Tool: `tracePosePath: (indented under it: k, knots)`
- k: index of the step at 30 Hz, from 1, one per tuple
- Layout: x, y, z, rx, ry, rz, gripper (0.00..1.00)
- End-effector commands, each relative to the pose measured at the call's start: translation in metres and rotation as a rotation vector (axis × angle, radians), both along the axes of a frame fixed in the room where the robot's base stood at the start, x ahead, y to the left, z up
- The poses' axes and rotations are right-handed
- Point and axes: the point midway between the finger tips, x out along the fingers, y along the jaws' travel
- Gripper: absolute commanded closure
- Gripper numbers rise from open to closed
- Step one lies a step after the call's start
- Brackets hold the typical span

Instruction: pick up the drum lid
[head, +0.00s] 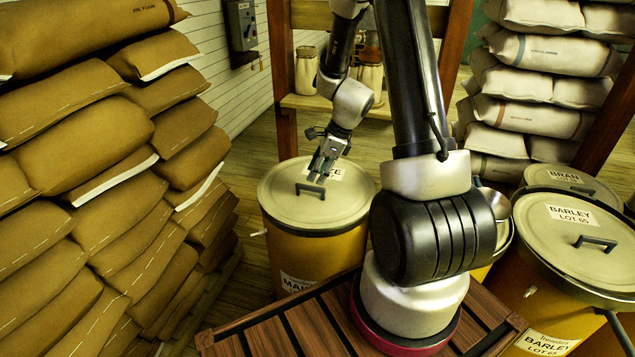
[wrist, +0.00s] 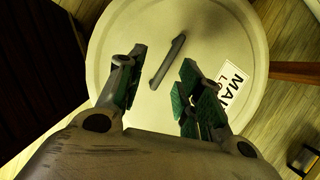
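A round pale drum lid (head: 285,197) sits on a yellow drum (head: 300,255) labelled MAIZE, left of my arm. The lid has a dark bar handle (head: 310,190) at its middle and a white label. My gripper (head: 318,177) is over the lid, close to the handle. In the wrist view the lid (wrist: 215,45) fills most of the frame, and its handle (wrist: 168,61) runs at a slant between and ahead of the fingers. My gripper (wrist: 160,90) is open, with nothing between its green-padded fingers. Whether the fingertips touch anything cannot be told.
Brown sacks (head: 80,130) are stacked high at the left, and pale sacks (head: 540,55) at the back right. A BARLEY drum (head: 560,300) and a BRAN drum (head: 570,180) stand at the right. A shelf (head: 300,102) with jars is behind the MAIZE drum.

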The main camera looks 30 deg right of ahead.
Motion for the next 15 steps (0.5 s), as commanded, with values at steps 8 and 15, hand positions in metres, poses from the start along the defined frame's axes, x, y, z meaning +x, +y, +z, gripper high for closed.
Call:
tracePosePath:
  k: [8, 15]
  knots:
    - [0.011, -0.004, -0.004, 0.034, 0.033, -0.254, 0.64]
    - [0.018, 0.003, -0.032, 0.035, 0.036, -0.257, 0.64]
